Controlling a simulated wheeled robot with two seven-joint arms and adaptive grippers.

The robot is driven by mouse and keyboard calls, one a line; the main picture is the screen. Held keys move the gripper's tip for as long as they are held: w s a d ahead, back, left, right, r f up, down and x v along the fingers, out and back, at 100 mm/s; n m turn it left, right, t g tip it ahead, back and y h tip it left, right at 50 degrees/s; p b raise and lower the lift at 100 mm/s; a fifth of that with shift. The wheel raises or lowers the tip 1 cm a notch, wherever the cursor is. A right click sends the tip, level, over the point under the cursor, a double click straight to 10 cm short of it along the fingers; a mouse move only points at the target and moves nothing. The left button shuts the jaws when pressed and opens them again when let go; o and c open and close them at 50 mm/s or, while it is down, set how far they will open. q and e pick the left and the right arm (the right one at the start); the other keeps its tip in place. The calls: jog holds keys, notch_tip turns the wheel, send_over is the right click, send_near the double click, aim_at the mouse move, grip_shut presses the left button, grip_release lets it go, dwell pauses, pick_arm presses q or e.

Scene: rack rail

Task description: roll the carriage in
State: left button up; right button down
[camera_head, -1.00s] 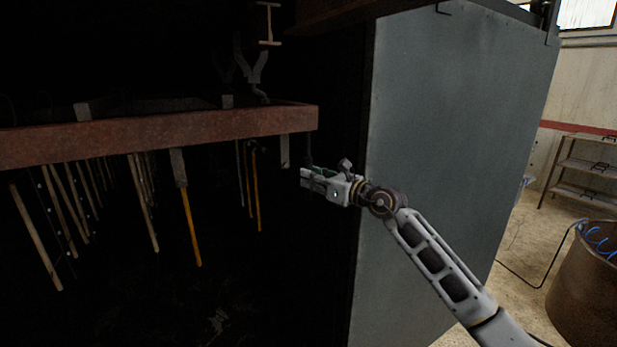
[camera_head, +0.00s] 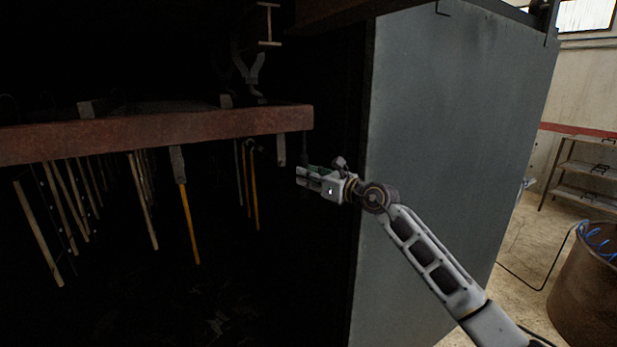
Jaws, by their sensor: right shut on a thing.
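The carriage shows as a reddish-brown beam (camera_head: 150,135) that hangs across the left half of the head view, inside a dark chamber. Several pale rods (camera_head: 140,200) and orange-yellow rods (camera_head: 189,222) hang below it. A forked hanger (camera_head: 251,72) rises above its right part, near an I-shaped rail end (camera_head: 268,25). My right gripper (camera_head: 304,178) is just below the beam's right end, shut on a thin dark upright piece there; the grip itself is small and dark. My left gripper is not in view.
A large grey panel (camera_head: 455,150) stands right of the chamber opening, behind my right arm. A brown drum (camera_head: 590,285) with a blue coil and a shelf rack (camera_head: 580,175) stand at the far right on bare floor.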

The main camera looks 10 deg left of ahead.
jog(key=shift+r, duration=0.1)
dwell(0.6)
jog(key=shift+c, duration=1.2)
grip_release()
jog(key=shift+w, duration=0.1)
jog(key=v, duration=0.8)
jog(key=shift+d, duration=0.3)
dwell(0.7)
jog(key=shift+s+d, duration=0.15)
jog(key=shift+s, duration=0.1)
jog(key=v, duration=0.7)
jog(key=shift+d, duration=0.35)
